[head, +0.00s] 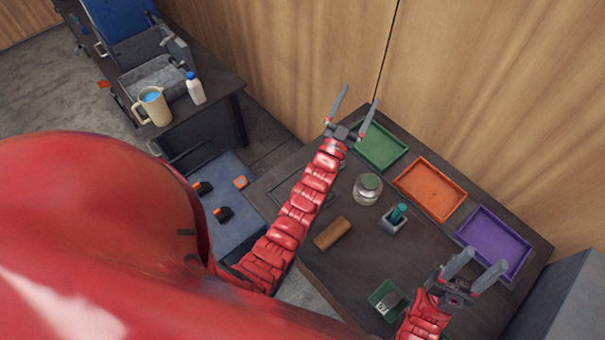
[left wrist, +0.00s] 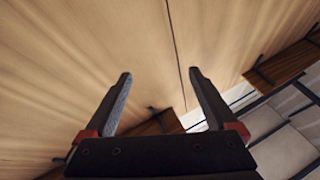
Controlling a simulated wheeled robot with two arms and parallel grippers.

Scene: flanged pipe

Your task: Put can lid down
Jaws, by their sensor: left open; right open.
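I cannot make out a separate can lid in either view. A clear round jar with a greenish top (head: 368,188) stands on the dark table; I cannot tell whether that top is a lid. My left gripper (head: 360,94) is open and raised beyond the jar, near the green tray and the wooden wall. In the left wrist view its two fingers (left wrist: 160,74) are spread with nothing between them. My right gripper (head: 487,259) is open and empty over the right part of the table, near the purple tray.
Green (head: 380,147), orange (head: 430,189) and purple (head: 493,246) trays line the table's far side. A brown block (head: 332,234), a grey holder with a teal item (head: 393,223) and a small green container (head: 386,300) stand nearer. A pitcher (head: 153,107) and bottle (head: 195,90) stand on another table.

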